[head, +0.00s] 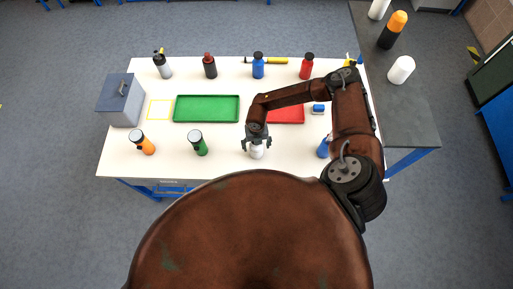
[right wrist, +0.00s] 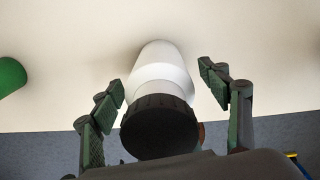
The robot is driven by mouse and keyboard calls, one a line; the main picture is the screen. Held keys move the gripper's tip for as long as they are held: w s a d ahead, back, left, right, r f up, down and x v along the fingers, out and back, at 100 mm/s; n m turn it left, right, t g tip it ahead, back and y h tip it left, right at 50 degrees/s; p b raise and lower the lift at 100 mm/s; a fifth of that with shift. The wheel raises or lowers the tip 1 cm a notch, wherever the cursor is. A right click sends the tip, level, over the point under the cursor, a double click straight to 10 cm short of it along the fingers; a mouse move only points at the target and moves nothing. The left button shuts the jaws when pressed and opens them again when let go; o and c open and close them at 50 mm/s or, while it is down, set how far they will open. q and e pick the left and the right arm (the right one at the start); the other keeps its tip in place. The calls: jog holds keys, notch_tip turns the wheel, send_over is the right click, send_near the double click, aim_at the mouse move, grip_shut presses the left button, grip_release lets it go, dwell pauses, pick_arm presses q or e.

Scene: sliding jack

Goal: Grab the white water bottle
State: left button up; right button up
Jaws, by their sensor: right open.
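The white water bottle (head: 257,152) stands on the white table near its front edge, in the middle. My right gripper (head: 257,143) is right above and around its upper part, and partly hides it. In the right wrist view the white bottle (right wrist: 163,80) with its dark cap lies between the two fingers of my right gripper (right wrist: 163,85). The fingers are open, with a gap on each side of the bottle. My left gripper does not show.
An orange bottle (head: 142,142) and a green bottle (head: 198,143) stand to the left. A blue bottle (head: 323,148) stands to the right, partly behind my arm. A green tray (head: 206,120) and red tray (head: 286,121) lie behind. Several bottles line the back edge.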

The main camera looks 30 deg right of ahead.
jog(key=c, duration=1.3)
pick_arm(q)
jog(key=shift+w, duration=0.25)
pick_arm(e)
jog(key=shift+c, duration=0.2)
